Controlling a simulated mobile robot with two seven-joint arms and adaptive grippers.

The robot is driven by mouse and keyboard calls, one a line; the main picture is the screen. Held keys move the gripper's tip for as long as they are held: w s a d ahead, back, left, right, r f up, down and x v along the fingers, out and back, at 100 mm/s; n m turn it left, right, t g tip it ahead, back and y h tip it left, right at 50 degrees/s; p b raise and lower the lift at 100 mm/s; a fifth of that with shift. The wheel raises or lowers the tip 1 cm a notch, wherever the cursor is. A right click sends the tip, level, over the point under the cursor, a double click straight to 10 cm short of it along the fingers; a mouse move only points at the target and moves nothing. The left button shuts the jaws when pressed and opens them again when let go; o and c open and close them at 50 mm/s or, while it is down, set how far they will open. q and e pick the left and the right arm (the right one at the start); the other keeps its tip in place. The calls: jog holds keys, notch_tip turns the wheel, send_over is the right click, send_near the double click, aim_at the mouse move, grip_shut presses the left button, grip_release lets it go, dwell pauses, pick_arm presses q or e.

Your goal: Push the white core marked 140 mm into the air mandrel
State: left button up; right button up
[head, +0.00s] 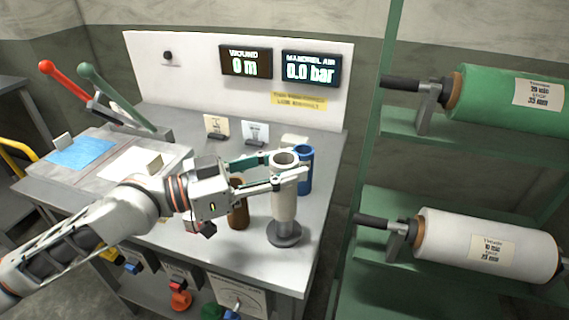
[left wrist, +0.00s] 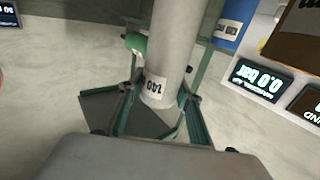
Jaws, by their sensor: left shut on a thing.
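The white core (head: 285,200) stands upright near the front right of the bench, its open top rim facing up. In the left wrist view the white core (left wrist: 174,42) carries a label reading 140, seen upside down. My left gripper (head: 289,173) is shut on its upper part, one finger on each side; the fingers also show in the left wrist view (left wrist: 158,90). A dark round base (head: 285,236), seemingly the air mandrel's, is directly below the core. Whether the core's lower end is seated there I cannot tell. My right gripper is not in view.
A blue core (head: 306,160) stands close behind the white one, and a brown core (head: 239,212) stands left of it. Displays read 0 m (head: 245,62) and 0.0 bar (head: 310,69). Two levers (head: 95,80) rise at back left. A green rack (head: 395,269) with film rolls stands right.

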aim_at(284, 191)
pick_arm(q)
jog(key=shift+f+b, duration=0.6)
jog(key=shift+f, duration=0.4)
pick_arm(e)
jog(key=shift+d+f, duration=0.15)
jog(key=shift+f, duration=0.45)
pick_arm(q)
jog(key=shift+f+b, duration=0.4)
jog(key=shift+f, duration=0.2)
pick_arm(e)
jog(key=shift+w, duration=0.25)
pick_arm(q)
jog(key=shift+f+b, duration=0.65)
jog(key=shift+f, duration=0.35)
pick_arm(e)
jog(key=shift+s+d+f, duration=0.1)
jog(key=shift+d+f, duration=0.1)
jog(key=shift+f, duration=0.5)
pick_arm(q)
jog(key=shift+f, duration=0.45)
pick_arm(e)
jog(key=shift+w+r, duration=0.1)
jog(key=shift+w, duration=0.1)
pick_arm(q)
jog(key=o, duration=1.2)
jog(key=shift+v, duration=6)
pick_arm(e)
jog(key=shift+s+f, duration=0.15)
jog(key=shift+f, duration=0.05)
